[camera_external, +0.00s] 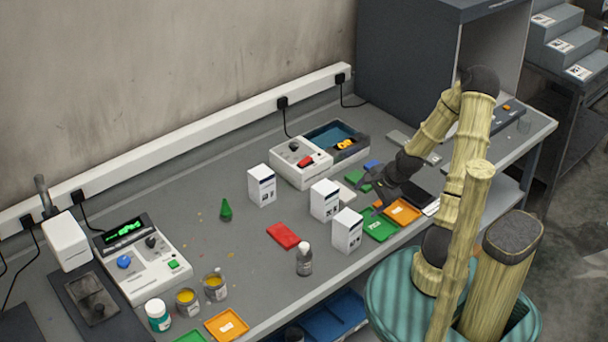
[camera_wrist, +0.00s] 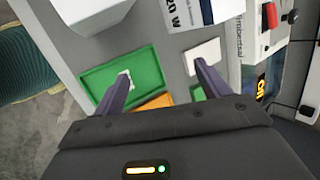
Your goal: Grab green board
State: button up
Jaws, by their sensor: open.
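My gripper (camera_external: 375,188) is open and empty, low above the right part of the bench. In the wrist view its two dark fingers (camera_wrist: 163,84) are spread apart. A small flat green piece (camera_wrist: 198,93), partly hidden by the right finger and my gripper body, shows there. Small green pieces (camera_external: 352,176) also lie beside my gripper in the external view. A larger green tray with a white label (camera_external: 381,227) lies nearer the bench's front edge; in the wrist view the green tray (camera_wrist: 95,80) is by the left finger. I cannot tell which green thing is the board.
An orange tray (camera_external: 402,211) adjoins the green tray. A flat white piece (camera_wrist: 203,55) lies beyond the fingers. White boxes (camera_external: 347,230) stand left of my gripper. A red board (camera_external: 283,235) lies farther left. A blue piece (camera_external: 372,165) and an instrument (camera_external: 300,163) are behind.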

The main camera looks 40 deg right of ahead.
aim_at(368, 187)
jog(key=d+m+t+b, duration=0.1)
jog(key=d+m, duration=0.1)
jog(key=w+d+f+m+t+b, duration=0.1)
jog(key=d+m, duration=0.1)
jog(key=m, duration=0.1)
jog(key=d+f+m+t+b, duration=0.1)
jog(key=d+m, duration=0.1)
jog(key=m, duration=0.1)
jog(key=shift+w+d+f+h, duration=0.15)
jog(key=shift+d+f+h, duration=0.1)
jog(key=shift+h, duration=0.05)
jog(key=d+m+t+b, duration=0.1)
jog(key=m, duration=0.2)
jog(key=d+m+t+h+b, duration=0.1)
jog(key=d+m+b, duration=0.1)
jog(key=m, duration=0.1)
jog(key=s+d+m+t+b, duration=0.1)
jog(key=m+t, duration=0.1)
jog(key=shift+d+r+m, duration=0.1)
jog(key=shift+d+m, duration=0.15)
jog(key=shift+m, duration=0.15)
jog(key=shift+d+r+m+t+h, duration=0.2)
jog(key=shift+m+t+h, duration=0.1)
jog(key=shift+m, duration=0.1)
jog(key=shift+r, duration=0.15)
jog(key=shift+w, duration=0.1)
